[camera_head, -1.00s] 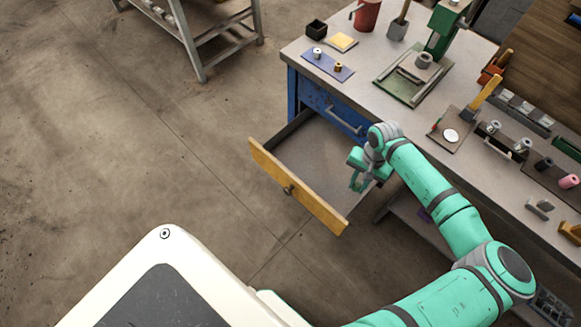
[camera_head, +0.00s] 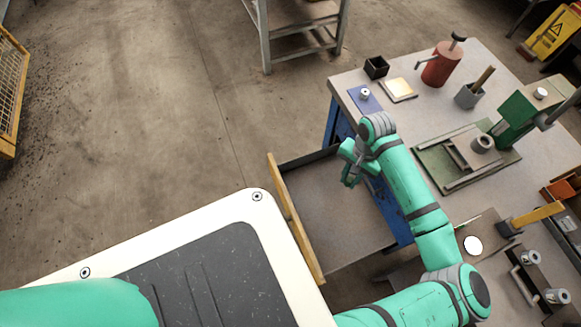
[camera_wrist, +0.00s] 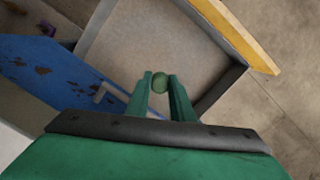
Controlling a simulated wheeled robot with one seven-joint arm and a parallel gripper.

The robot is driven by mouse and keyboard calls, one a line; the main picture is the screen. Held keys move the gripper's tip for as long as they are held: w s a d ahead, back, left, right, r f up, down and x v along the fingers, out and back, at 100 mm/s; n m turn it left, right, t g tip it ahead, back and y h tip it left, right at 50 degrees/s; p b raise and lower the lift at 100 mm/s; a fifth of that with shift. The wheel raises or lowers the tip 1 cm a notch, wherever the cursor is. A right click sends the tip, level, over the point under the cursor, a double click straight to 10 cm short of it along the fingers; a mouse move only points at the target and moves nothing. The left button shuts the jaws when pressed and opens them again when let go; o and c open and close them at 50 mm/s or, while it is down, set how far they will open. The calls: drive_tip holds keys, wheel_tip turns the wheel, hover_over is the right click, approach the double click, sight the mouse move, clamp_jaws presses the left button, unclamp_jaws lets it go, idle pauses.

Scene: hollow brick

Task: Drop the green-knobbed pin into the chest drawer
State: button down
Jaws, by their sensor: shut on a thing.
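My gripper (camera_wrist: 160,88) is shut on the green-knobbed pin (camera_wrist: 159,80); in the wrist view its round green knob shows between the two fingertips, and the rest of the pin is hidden. In the head view my gripper (camera_head: 351,182) hangs over the open chest drawer (camera_head: 330,225), towards its back. The drawer has a grey floor and a yellow wooden front, and it is pulled out from the blue chest. The drawer floor also fills the middle of the wrist view (camera_wrist: 140,45) below the pin, and looks empty where it shows.
The grey bench top (camera_head: 400,115) lies behind and right of the drawer. It bears a blue mat (camera_head: 357,101) with a small metal piece, a black box (camera_head: 376,67), a red can (camera_head: 440,66) and a green vise (camera_head: 515,122). Open floor lies left of the drawer.

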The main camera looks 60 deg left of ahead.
sight(346, 185)
drive_tip(key=f, duration=0.3)
drive_tip(key=shift+s+a+f, duration=0.1)
drive_tip(key=shift+s+f, duration=0.2)
drive_tip(key=shift+w+f, duration=0.1)
drive_tip(key=shift+f, duration=0.85)
drive_tip(key=c, duration=1.5)
unclamp_jaws()
drive_tip(key=shift+o, duration=0.2)
drive_tip(key=r, duration=0.7)
drive_tip(key=w+r, duration=0.1)
drive_tip(key=r, duration=0.2)
drive_tip(key=shift+w+a+r, duration=0.1)
drive_tip(key=shift+a+r, duration=0.1)
drive_tip(key=shift+r, duration=0.2)
